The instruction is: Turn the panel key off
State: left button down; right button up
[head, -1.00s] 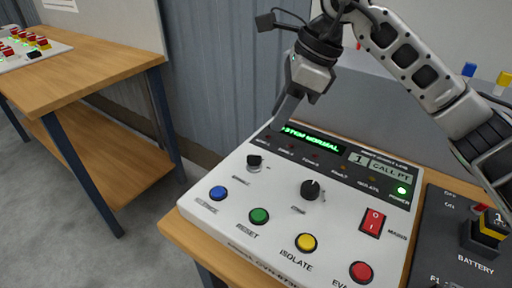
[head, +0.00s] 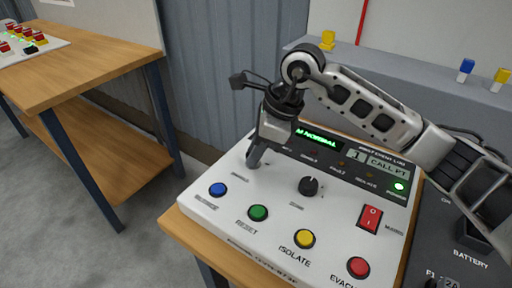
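The white control panel (head: 329,232) lies on a wooden bench with a lit green display (head: 317,137). My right gripper (head: 254,160) points down at the panel's upper left, its fingertips at the spot of the small black key switch. The fingers hide the switch, and whether they touch or grip it I cannot tell. The fingers overlap from this side, so their gap does not show. A black rotary knob (head: 308,186) stands to the right, clear of the gripper. My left gripper is not in view.
Blue (head: 218,190), green (head: 258,213), yellow (head: 304,238) and red (head: 358,267) buttons line the panel's front. A red rocker switch (head: 370,218) is at its right. A dark battery panel (head: 450,245) stands beside it. Another wooden table (head: 90,65) is at the left.

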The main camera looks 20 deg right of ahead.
grip_shut()
